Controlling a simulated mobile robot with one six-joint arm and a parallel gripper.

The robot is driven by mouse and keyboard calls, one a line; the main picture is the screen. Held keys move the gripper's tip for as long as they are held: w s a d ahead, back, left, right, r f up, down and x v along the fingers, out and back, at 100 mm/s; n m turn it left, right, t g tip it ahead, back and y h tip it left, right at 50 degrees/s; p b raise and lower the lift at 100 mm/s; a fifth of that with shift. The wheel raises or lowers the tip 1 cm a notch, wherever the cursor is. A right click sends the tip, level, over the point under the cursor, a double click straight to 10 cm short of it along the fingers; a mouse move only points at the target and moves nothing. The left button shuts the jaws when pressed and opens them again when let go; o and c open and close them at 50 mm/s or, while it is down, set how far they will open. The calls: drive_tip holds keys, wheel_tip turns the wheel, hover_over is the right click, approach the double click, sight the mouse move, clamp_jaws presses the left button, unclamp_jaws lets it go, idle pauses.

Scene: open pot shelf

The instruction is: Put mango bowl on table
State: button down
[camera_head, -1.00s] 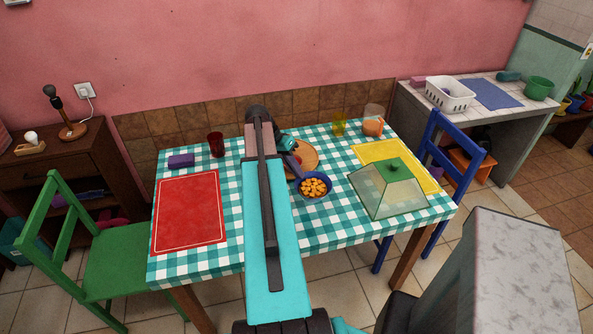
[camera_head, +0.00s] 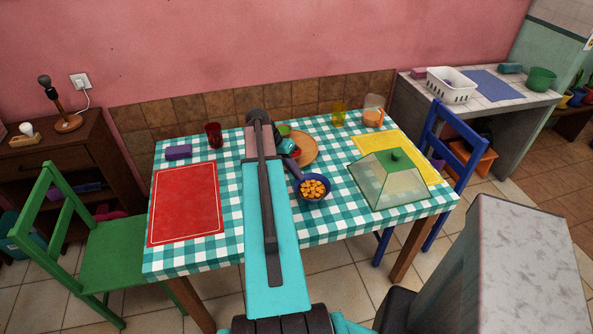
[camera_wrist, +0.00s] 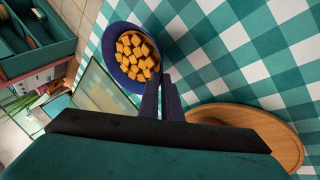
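The mango bowl (camera_head: 326,194) is blue and full of orange cubes. In the head view it is over the front middle of the table (camera_head: 238,262), which has a green-and-white checked cloth. In the wrist view the bowl (camera_wrist: 118,74) is at upper left, with the cloth behind it. My gripper (camera_head: 297,173) is at the bowl's far left rim. Its dark fingers (camera_wrist: 160,82) are close together at the rim and appear shut on it. I cannot tell whether the bowl's base touches the cloth.
A glass cover (camera_head: 380,186) stands right of the bowl on a yellow mat (camera_head: 415,160). A round wooden board (camera_head: 308,148) is behind. A red mat (camera_head: 186,203) lies left. Cups stand at the back. A green chair (camera_head: 115,258) and a blue chair (camera_head: 455,152) flank the table.

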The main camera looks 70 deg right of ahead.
drive_tip(key=shift+f, duration=0.45)
drive_tip(key=shift+f+b, duration=0.4)
drive_tip(key=shift+f, duration=0.1)
idle(0.5)
drive_tip(key=c, duration=1.9)
unclamp_jaws()
drive_tip(key=shift+w, duration=0.1)
drive_tip(key=b+v, duration=0.3)
drive_tip(key=v, duration=1)
drive_tip(key=shift+r, duration=0.4)
drive_tip(key=shift+a, duration=0.15)
